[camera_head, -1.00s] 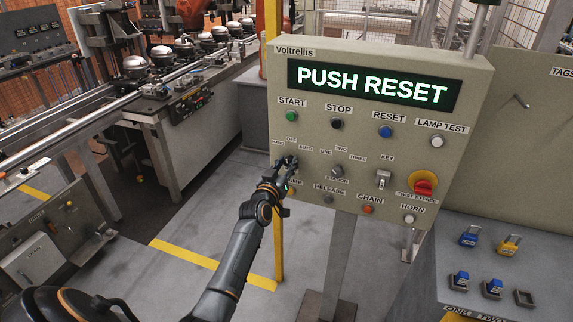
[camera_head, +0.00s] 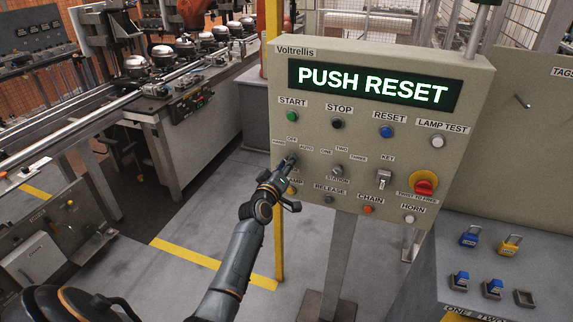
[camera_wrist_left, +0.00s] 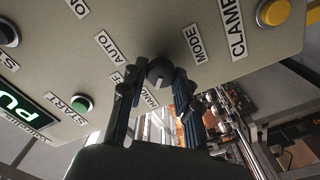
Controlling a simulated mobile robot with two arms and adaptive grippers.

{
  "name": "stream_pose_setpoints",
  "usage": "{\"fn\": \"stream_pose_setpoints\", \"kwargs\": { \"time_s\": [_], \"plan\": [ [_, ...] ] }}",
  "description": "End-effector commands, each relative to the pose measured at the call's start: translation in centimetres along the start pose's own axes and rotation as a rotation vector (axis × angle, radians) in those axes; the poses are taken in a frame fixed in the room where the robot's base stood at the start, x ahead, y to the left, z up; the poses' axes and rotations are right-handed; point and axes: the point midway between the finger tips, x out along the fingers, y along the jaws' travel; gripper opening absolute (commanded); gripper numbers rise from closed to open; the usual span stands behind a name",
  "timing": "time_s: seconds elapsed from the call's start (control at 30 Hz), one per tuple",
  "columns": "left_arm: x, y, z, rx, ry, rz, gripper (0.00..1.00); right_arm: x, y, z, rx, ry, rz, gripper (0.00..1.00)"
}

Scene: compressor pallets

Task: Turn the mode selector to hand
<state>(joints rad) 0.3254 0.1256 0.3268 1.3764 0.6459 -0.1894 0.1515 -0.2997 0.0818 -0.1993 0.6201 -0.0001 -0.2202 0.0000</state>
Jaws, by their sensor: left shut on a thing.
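The mode selector is a small dark knob (camera_wrist_left: 160,72) on the grey control panel, among the labels HAND, OFF and AUTO, with MODE on its other side. My left gripper (camera_head: 290,163) is at the knob, and its fingers (camera_wrist_left: 158,84) are shut on it, one on each side, in the left wrist view. A pale mark on the knob points down in that view, toward the partly hidden HAND label (camera_wrist_left: 149,97). In the head view the gripper covers most of the knob. My right gripper is not in view.
The panel display (camera_head: 372,86) reads PUSH RESET. A green START button (camera_head: 292,117) is above the selector, a yellow CLAMP button (camera_wrist_left: 274,12) is below it, and the STATION selector (camera_head: 337,170) is to its right. A yellow post (camera_head: 278,235) stands close to my left arm.

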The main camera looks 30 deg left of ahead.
Motion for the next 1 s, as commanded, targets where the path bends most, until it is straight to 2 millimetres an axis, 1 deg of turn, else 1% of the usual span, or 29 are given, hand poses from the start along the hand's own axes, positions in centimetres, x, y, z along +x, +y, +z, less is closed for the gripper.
{"fn": "stream_pose_setpoints", "kwargs": {
  "time_s": [0.4,0.43,0.47,0.5,0.53,0.87,1.0],
  "plan": [
    [0.0,-0.1,0.1,-0.008,-0.002,-0.001,0.00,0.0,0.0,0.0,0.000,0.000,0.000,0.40],
    [0.0,-0.1,0.1,-0.008,-0.002,-0.001,0.35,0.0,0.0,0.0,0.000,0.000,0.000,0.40],
    [0.0,-0.1,0.1,-0.008,-0.002,-0.001,0.41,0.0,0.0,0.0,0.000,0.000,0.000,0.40],
    [0.0,-0.1,0.1,-0.007,-0.002,-0.001,0.49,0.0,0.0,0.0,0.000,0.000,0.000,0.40],
    [0.0,-0.1,0.1,-0.007,-0.002,-0.001,0.53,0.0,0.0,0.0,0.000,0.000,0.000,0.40],
    [-0.2,0.0,0.1,-0.007,-0.001,-0.001,0.53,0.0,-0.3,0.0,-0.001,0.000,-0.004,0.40],
    [-1.3,-0.1,0.1,-0.008,-0.001,-0.001,0.53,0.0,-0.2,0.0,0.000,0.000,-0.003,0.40]
  ]
}}
